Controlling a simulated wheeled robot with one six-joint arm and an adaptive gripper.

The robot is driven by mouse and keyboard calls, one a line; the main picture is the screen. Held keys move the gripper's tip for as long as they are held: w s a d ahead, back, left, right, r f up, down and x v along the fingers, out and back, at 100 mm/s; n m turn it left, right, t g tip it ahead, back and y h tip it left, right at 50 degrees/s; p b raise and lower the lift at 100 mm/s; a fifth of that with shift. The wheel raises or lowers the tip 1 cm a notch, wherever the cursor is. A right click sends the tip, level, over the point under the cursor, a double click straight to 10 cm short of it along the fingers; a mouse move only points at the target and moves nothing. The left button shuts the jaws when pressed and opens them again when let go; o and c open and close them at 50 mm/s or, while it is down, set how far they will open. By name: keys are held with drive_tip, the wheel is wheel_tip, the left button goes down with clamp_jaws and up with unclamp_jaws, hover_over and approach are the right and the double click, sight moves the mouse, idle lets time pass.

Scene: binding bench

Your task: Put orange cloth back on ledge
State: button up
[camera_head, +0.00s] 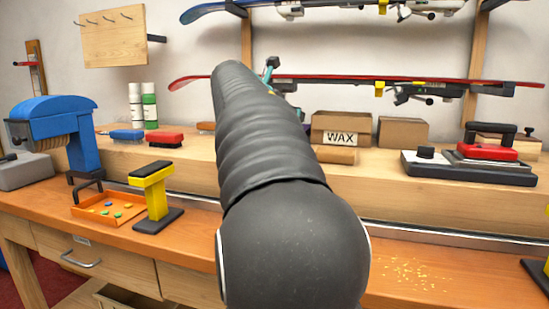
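I cannot make out any orange cloth in this view. The wooden ledge (400,182) runs along the back of the bench, above the worktop. My dark arm reaches from the bottom centre up across the ledge and hides part of it. A small dark and teal part (271,68) shows just right of the arm's far end, in front of the red ski. I cannot tell whether it belongs to my gripper or to a ski binding. My gripper's fingers and anything in them are not clearly seen.
On the ledge are a WAX box (340,132), a plain box (402,132), a low tan block (334,155), brushes (165,139), bottles (149,106) and a red-black tool (487,151). An orange tray (87,211) and yellow stand (153,193) are on the worktop. Skis (440,82) hang behind.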

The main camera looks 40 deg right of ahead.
drive_tip(key=s+d+m+g, duration=0.2)
drive_tip(key=s+d, duration=0.1)
drive_tip(key=s, duration=0.2)
drive_tip(key=shift+h, duration=0.3)
drive_tip(key=w+f, duration=0.2)
drive_tip(key=w, duration=0.1)
drive_tip(key=w+f, duration=0.2)
drive_tip(key=w, duration=0.2)
drive_tip(key=w+f, duration=0.2)
drive_tip(key=w, duration=0.2)
drive_tip(key=shift+w+d+f, duration=0.1)
drive_tip(key=shift+d+f, duration=0.1)
drive_tip(key=shift+d, duration=0.15)
drive_tip(key=shift+w+f, duration=0.15)
drive_tip(key=shift+f+b, duration=0.6)
drive_tip(key=shift+f, duration=1.3)
drive_tip(key=shift+f, duration=0.2)
drive_tip(key=o, duration=1)
drive_tip(key=shift+o, duration=0.2)
drive_tip(key=shift+r, duration=0.2)
drive_tip(key=v, duration=1.2)
